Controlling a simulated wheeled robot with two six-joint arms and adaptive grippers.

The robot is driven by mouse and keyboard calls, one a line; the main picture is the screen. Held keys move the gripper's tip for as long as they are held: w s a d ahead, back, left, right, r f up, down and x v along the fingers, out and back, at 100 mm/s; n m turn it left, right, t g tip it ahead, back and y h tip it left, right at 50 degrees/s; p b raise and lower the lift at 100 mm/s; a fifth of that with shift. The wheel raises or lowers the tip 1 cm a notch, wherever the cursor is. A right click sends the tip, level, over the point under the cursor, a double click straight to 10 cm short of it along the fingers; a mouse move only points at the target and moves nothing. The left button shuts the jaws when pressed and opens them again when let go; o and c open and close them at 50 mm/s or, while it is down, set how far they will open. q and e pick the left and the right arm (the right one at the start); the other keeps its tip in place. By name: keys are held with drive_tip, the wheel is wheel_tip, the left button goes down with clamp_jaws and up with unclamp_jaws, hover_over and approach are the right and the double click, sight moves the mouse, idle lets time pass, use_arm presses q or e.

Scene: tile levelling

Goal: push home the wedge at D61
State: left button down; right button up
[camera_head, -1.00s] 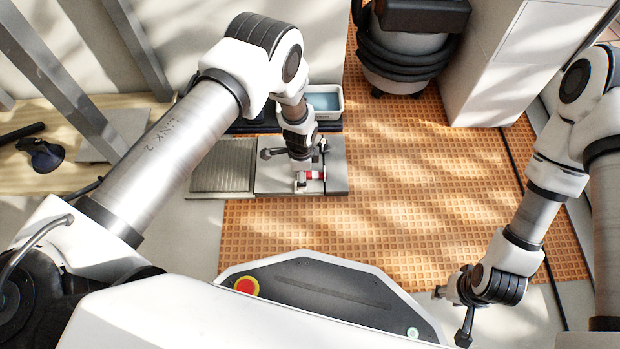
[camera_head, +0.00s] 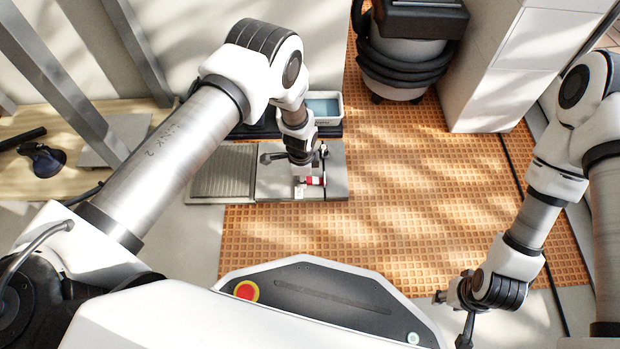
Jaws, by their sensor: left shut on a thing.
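My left gripper (camera_head: 309,180) is low over the grey tiles beside the orange floor. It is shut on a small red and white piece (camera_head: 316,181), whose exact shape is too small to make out. The piece is at the surface of the plain grey tile (camera_head: 270,188); whether it touches a wedge I cannot tell. A small white block (camera_head: 299,194) shows just below the gripper. No D61 label can be read. My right gripper (camera_head: 452,312) hangs at the lower right, away from the tiles; its fingers are too small and turned to judge.
A ribbed grey tile (camera_head: 222,174) lies to the left of the plain one. A tray of blue water (camera_head: 324,106) stands behind. A vacuum cleaner (camera_head: 408,50) and a white cabinet (camera_head: 505,70) stand at the back. The orange patterned floor (camera_head: 420,190) is mostly clear.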

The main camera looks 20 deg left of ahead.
sight(312, 180)
use_arm(q)
drive_tip(key=shift+w+d+f, duration=0.15)
drive_tip(key=shift+d, duration=0.6)
drive_tip(key=shift+w+d+f, duration=0.15)
drive_tip(key=shift+d, duration=0.55)
idle(4.1)
drive_tip(key=c, duration=1.2)
unclamp_jaws()
drive_tip(key=shift+o, duration=1.3)
drive_tip(key=shift+d+f, duration=0.1)
drive_tip(key=shift+r, duration=0.2)
drive_tip(key=shift+w+r, duration=0.1)
drive_tip(key=shift+r, duration=0.15)
wheel_tip(312, 180, up, 11)
drive_tip(key=shift+r, duration=0.2)
